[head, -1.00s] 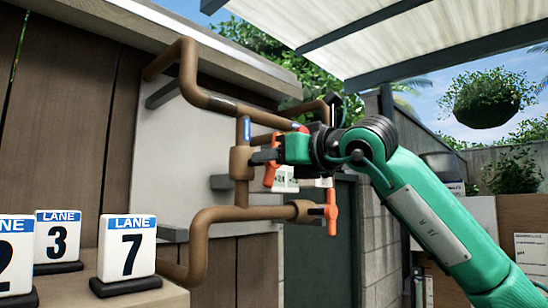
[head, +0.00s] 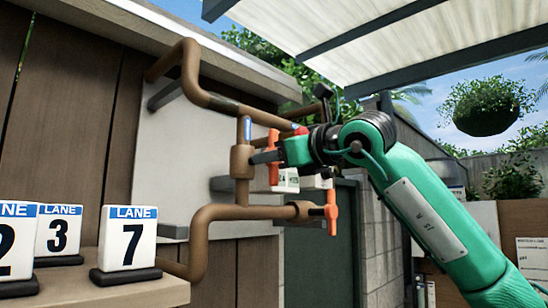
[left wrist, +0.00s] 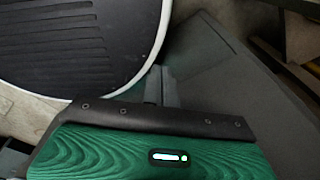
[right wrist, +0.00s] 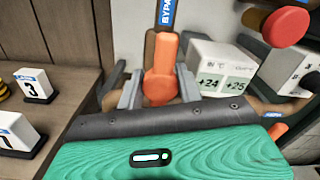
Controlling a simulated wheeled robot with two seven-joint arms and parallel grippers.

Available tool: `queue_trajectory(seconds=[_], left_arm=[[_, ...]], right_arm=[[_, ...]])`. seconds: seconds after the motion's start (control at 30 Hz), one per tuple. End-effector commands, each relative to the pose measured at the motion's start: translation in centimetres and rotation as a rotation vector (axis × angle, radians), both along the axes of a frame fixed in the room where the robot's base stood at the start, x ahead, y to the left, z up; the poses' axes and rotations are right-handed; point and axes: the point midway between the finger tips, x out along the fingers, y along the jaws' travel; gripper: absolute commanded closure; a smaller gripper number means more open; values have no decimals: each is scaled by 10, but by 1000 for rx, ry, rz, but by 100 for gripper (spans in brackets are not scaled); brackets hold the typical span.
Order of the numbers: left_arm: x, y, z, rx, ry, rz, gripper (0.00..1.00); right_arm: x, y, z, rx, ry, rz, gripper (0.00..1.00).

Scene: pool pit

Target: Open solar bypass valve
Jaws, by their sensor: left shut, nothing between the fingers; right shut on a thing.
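The bypass valve's orange handle (head: 273,172) is on the brown pipework at the wall, in the middle of the head view. It stands about upright there. In the right wrist view the orange handle (right wrist: 161,70) lies between the fingers, below a blue BYPASS label (right wrist: 167,12) on the pipe. My right gripper (head: 264,157) is shut on this handle; it also shows in the right wrist view (right wrist: 158,88). My left gripper (left wrist: 163,85) shows only in its own wrist view, shut and empty, low beside a round dark surface with a white rim.
A second orange handle (head: 332,212) hangs on the lower pipe (head: 240,213). A red knob (right wrist: 287,27) and a white box marked +24 and +25 (right wrist: 222,68) are close right of my right gripper. Lane number blocks (head: 128,238) stand on a ledge at left.

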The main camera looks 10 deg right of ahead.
Motion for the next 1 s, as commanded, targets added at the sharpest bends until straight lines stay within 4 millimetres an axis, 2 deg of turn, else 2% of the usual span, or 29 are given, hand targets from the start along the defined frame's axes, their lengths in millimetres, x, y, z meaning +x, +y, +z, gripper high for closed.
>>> queue_trajectory(seconds=[0.03,0.1,0.37,0.53,1.0], left_arm=[[0,0,0,0,0,0,100],[0,0,0,0,0,0,100],[0,0,0,0,0,0,100],[0,0,-8,0,0,0,100],[0,0,-51,0,0,0,100]], right_arm=[[0,0,1,1,-1,-1,58],[0,0,1,1,-1,-1,44],[0,0,0,2,0,-1,44],[-9,-7,-2,2,-2,-1,44],[-92,-62,-3,3,-4,-2,44]])
